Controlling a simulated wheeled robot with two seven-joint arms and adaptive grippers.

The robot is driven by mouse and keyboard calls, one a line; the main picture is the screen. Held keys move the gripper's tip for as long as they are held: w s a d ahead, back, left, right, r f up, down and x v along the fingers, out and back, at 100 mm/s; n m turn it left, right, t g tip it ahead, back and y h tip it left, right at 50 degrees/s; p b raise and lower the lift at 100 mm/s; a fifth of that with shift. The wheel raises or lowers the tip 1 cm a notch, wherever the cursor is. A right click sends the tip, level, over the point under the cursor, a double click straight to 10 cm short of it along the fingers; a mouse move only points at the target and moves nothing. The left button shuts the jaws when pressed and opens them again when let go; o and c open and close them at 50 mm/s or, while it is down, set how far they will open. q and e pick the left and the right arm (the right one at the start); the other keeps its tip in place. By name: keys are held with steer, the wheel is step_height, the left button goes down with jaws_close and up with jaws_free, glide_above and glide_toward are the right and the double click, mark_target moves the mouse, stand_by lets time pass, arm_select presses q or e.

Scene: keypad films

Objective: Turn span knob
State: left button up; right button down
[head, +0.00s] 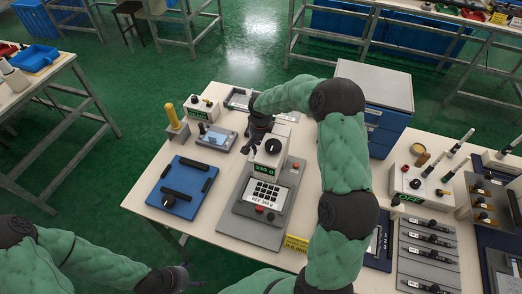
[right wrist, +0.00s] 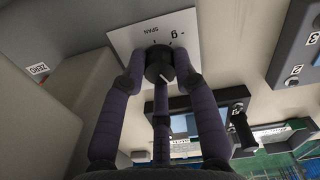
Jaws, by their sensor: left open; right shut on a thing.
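The span knob (right wrist: 160,62) is a small black round knob with a light pointer line, on a white plate marked SPAN, in the right wrist view. My right gripper (right wrist: 160,72) has its dark fingers closed around it, touching its sides. In the head view my right gripper (head: 256,138) is at the back left of the grey instrument (head: 268,170), which has a green display and a keypad base. The span knob cannot be made out there. My left gripper (head: 180,277) is open and empty at the bottom of the head view, away from the instrument.
A blue plate with black bars (head: 184,187) lies left of the instrument. A yellow-handled post (head: 174,120), a white box (head: 203,108) and a small screen device (head: 216,138) stand behind it. Blue drawers (head: 385,125) and a switch panel (head: 428,255) are to the right.

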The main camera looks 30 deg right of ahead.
steer(key=shift+w+r+m, duration=0.15)
steer(key=shift+w+m, duration=0.1)
steer(key=shift+m, duration=0.15)
steer(key=c, duration=1.1)
jaws_free()
steer(key=shift+d, duration=0.1)
steer(key=shift+o, duration=0.6)
steer(key=shift+w, duration=0.1)
